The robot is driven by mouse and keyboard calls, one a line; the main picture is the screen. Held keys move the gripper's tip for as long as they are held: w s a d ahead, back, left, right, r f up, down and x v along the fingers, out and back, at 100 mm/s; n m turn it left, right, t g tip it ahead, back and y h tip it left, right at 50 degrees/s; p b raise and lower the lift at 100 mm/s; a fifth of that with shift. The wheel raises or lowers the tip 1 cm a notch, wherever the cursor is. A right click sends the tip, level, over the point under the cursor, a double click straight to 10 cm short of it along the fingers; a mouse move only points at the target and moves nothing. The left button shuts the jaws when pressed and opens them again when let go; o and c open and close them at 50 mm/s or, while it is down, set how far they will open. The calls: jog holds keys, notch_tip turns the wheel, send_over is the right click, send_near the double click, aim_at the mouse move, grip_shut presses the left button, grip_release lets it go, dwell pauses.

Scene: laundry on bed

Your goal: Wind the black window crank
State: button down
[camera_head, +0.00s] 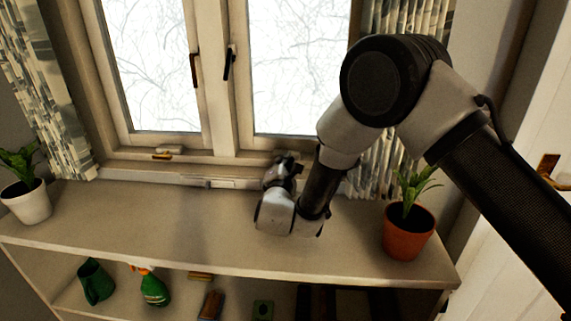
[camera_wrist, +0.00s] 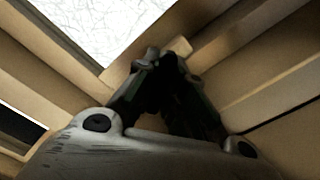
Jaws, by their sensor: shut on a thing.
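My gripper (camera_head: 286,162) is at the sill below the right window pane, its fingers pointing toward the frame. In the wrist view the dark fingers of my gripper (camera_wrist: 160,62) come together at the lower frame corner. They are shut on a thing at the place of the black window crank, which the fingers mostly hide. A small greyish knob (camera_wrist: 152,53) shows at the fingertips; I cannot tell if it is part of the crank. The right window (camera_head: 295,70) looks closed in the head view.
A brass-coloured crank (camera_head: 163,155) sits below the left window. A dark latch handle (camera_head: 229,62) is on the right window frame. A terracotta plant pot (camera_head: 408,238) stands right of my arm, a white pot (camera_head: 27,204) far left. The shelf top (camera_head: 130,220) between is clear.

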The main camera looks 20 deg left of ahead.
jog(key=c, duration=1.8)
grip_release()
jog(key=shift+o, duration=0.2)
jog(key=v, duration=1.2)
